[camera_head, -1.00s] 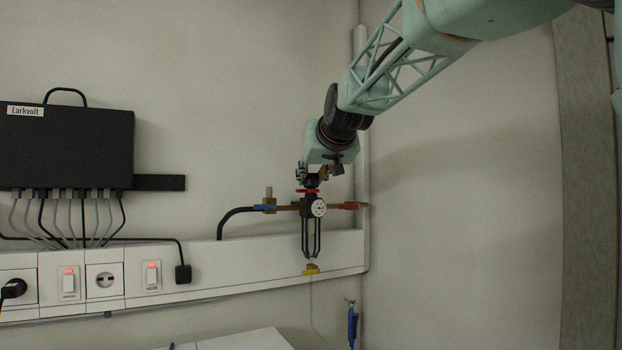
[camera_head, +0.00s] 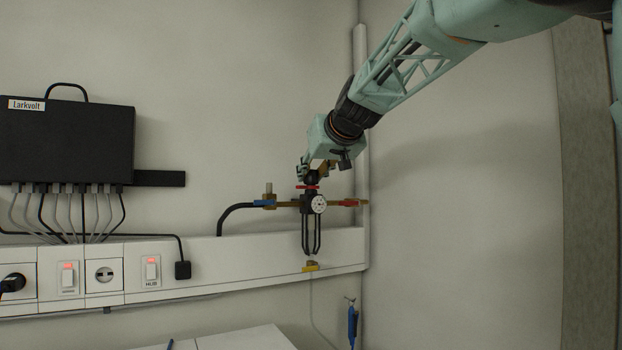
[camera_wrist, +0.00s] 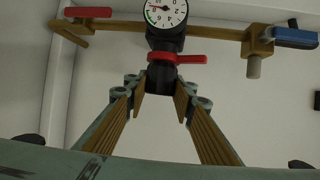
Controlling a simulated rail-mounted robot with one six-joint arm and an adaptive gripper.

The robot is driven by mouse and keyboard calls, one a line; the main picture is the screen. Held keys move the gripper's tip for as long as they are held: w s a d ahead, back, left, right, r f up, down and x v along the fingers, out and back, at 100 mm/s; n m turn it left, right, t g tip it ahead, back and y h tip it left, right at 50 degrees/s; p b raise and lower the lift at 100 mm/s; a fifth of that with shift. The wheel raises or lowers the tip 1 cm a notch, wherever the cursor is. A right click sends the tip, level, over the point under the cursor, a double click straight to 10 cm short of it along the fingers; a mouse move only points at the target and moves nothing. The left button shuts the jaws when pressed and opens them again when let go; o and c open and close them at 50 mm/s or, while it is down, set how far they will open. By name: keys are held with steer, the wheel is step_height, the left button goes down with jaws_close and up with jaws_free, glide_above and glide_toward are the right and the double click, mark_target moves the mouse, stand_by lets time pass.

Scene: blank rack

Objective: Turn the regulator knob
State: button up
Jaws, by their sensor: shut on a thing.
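The regulator stands on the brass pipe by the wall corner. It has a white round gauge (camera_head: 319,204), a red ring (camera_head: 308,187) and a clear caged bowl (camera_head: 311,236) below. Its black knob (camera_head: 311,179) is on top. In the wrist view the gauge (camera_wrist: 166,10), the red ring (camera_wrist: 178,59) and the knob (camera_wrist: 160,80) show at top centre. My gripper (camera_head: 311,175) comes from above and is shut on the knob. In the wrist view the fingertips of my gripper (camera_wrist: 160,92) are on both sides of the knob, which fills the gap between them.
A red-handled valve (camera_head: 351,203) is right of the regulator, and a blue fitting with a black hose (camera_head: 232,212) is left. A white trunking (camera_head: 225,266) with sockets runs below. A black hub box (camera_head: 66,146) hangs at left. The right wall is bare.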

steer(key=shift+w+f+n+g+y+b, duration=0.15)
steer(key=shift+n+g+y+b, duration=1.05)
steer(key=shift+b, duration=1.85)
steer(key=shift+n+g+y+b, duration=0.5)
steer(key=shift+n+y+b, duration=0.25)
steer(key=shift+n+y, duration=0.35)
steer(key=shift+r+n+g+y+p, duration=0.2)
steer(key=shift+n+g+y+p, duration=0.6)
steer(key=shift+n+g, duration=0.5)
steer(key=shift+n+g+y+p, duration=0.4)
steer(key=shift+n+g+p, duration=0.4)
steer(key=shift+n+p, duration=0.15)
steer(key=shift+f+n+g+p, duration=0.1)
steer(key=shift+n+g+p, duration=0.3)
steer(key=shift+p, duration=0.15)
steer(key=o, duration=0.9)
steer(key=shift+s+m+t+h+b, duration=0.2)
steer(key=shift+m+t+h+b, duration=0.2)
steer(key=shift+m+t+b, duration=1.3)
steer(key=shift+m+t+h+b, duration=0.5)
steer(key=shift+m+t+h, duration=0.4)
steer(key=shift+m, duration=0.05)
